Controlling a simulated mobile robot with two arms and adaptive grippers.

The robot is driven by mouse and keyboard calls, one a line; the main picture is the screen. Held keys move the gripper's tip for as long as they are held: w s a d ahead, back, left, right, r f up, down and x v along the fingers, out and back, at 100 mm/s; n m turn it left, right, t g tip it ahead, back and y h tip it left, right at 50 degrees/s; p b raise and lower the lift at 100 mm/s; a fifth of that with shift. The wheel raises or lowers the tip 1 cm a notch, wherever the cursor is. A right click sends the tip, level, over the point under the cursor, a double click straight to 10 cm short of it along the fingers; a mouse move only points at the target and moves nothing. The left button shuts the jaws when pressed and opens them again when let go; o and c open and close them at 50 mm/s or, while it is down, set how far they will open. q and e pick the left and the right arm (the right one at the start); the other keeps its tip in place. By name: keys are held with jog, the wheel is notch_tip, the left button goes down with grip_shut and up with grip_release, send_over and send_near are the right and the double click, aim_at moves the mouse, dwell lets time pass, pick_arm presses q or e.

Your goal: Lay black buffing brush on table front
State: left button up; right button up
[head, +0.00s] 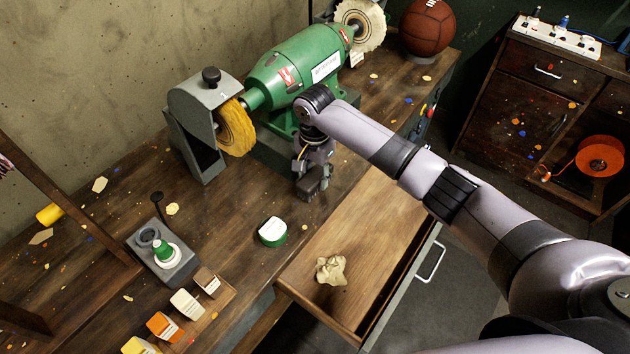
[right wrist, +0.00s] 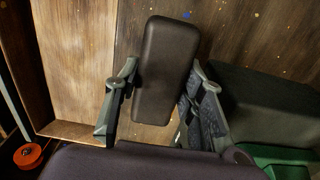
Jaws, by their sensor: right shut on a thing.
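The black buffing brush (right wrist: 165,70) shows in the right wrist view as a dark, rounded oblong block between my two fingers. My right gripper (head: 313,182) is shut on it. In the head view the gripper points down over the wooden table (head: 225,215), in front of the green grinder, and the brush is hard to tell from the dark fingers. Whether the brush touches the table I cannot tell. My left gripper is not in view.
The green grinder (head: 296,68) stands behind my gripper. A green-and-white round tin (head: 272,232) sits near the table front. An open drawer (head: 385,215) holds a crumpled cloth (head: 331,269). Small labelled blocks (head: 187,303) and a grey stand (head: 168,262) are at the lower left.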

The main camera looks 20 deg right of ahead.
aim_at(315, 183)
notch_tip(315, 183, down, 3)
jog(key=shift+r, duration=0.1)
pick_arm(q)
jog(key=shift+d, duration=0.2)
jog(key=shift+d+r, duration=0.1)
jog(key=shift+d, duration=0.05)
pick_arm(e)
jog(key=o, duration=1.2)
jog(key=shift+f, duration=0.2)
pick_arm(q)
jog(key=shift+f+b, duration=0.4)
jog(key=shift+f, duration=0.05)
pick_arm(e)
notch_tip(315, 183, up, 12)
jog(key=shift+r, duration=0.2)
